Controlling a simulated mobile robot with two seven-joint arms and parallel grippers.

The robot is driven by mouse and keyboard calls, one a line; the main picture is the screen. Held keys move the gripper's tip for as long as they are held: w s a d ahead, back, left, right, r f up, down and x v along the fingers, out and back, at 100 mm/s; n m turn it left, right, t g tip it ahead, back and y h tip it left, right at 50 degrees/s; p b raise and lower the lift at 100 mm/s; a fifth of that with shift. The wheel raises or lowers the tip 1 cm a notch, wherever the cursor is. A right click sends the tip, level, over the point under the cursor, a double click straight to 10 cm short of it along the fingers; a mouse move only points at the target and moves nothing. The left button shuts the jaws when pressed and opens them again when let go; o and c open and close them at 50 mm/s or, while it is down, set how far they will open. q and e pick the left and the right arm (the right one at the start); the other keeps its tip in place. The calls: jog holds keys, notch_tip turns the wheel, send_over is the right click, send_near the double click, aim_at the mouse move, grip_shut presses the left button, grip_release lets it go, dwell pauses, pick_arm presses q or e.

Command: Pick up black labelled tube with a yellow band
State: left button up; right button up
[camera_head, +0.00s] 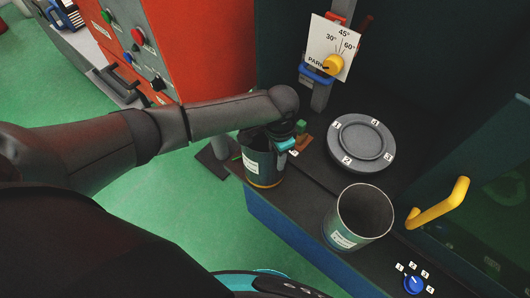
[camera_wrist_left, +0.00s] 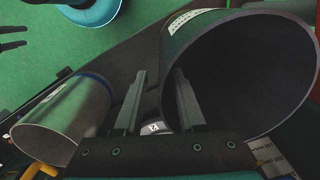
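The black labelled tube (camera_head: 258,168) stands at the left end of the dark bench, with a white label on its side and a yellow band near its base. In the left wrist view, the open mouth of a large dark tube (camera_wrist_left: 245,70) fills the right side. My left gripper (camera_head: 289,143) is at the tube's rim in the head view. In the wrist view the fingers of the left gripper (camera_wrist_left: 159,72) are apart, with the near rim between them and the right finger over the opening. Contact with the wall cannot be told. My right gripper is not in view.
A second labelled open tube (camera_head: 342,236) stands to the right; it has a blue band in the wrist view (camera_wrist_left: 95,88). A round numbered plate (camera_head: 360,143) lies behind it. A yellow handle (camera_head: 440,205), a blue knob (camera_head: 413,284) and an angle gauge (camera_head: 330,48) are nearby.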

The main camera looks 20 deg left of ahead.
pick_arm(q)
jog(key=shift+c, duration=0.3)
grip_shut()
dwell(1.1)
jog(key=shift+w, duration=0.15)
